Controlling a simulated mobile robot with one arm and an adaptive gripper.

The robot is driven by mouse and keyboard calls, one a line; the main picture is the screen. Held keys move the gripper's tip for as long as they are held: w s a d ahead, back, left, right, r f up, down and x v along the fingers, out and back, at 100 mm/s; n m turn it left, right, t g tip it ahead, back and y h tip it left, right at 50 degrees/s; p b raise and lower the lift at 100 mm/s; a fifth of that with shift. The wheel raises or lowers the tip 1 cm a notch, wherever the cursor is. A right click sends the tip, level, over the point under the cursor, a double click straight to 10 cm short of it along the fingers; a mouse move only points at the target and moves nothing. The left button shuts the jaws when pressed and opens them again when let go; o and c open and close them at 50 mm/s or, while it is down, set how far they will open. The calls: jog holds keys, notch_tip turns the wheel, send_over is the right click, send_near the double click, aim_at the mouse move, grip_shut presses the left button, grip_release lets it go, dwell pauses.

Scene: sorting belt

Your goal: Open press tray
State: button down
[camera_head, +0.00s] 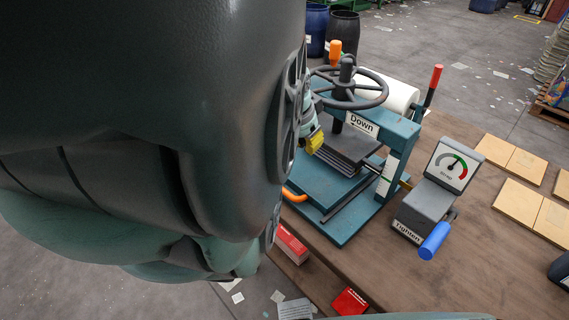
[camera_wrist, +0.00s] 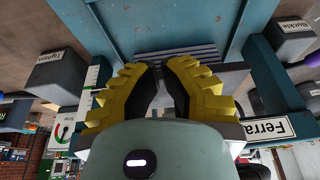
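The press (camera_head: 385,150) is a teal frame with a black handwheel (camera_head: 352,88) and a "Down" label. Dark stacked plates (camera_head: 348,152) sit under its screw. A teal tray-like plate (camera_head: 318,190) lies low in the frame, with a curved orange handle (camera_head: 294,196) at its near left edge. My gripper (camera_head: 315,141) shows as a yellow bit left of the plates, above the orange handle; my arm hides the rest. In the wrist view my gripper (camera_wrist: 158,72) has yellow fingers with black pads, apart and with nothing visible between them. The orange handle does not show there.
A gauge box (camera_head: 426,202) with a blue handle stands right of the press. Wooden tiles (camera_head: 510,155) lie on the brown table (camera_head: 480,260). Red boxes (camera_head: 349,302) are at the lower front. Barrels (camera_head: 343,25) stand behind. My arm covers the left of the head view.

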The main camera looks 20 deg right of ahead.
jog(key=b, duration=0.3)
send_over(306, 183)
jog(key=f, duration=0.5)
jog(key=shift+s+d+f, duration=0.15)
jog(key=shift+d, duration=0.1)
jog(key=shift+d+f+p, duration=0.1)
jog(key=shift+d+p, duration=0.1)
jog(key=shift+p, duration=0.35)
jog(key=p+x, duration=0.1)
jog(key=x, duration=0.6)
jog(key=shift+f, duration=0.15)
jog(key=shift+s+a+f+p, duration=0.15)
jog(key=shift+a+p, duration=0.15)
jog(key=shift+a, duration=0.35)
jog(key=shift+s+a+r+p, duration=0.1)
jog(key=shift+s+a+p, duration=0.2)
jog(key=shift+a, duration=0.35)
jog(key=shift+s+a+f+p, duration=0.1)
jog(key=shift+a+p, duration=0.25)
jog(key=shift+a, duration=0.3)
jog(key=s+a, duration=0.3)
jog(key=a, duration=0.5)
jog(key=s+a+p, duration=0.1)
jog(key=s+a, duration=0.3)
jog(key=a, duration=0.5)
jog(key=shift+s+a, duration=0.15)
jog(key=shift+a, duration=0.1)
jog(key=shift+d, duration=0.1)
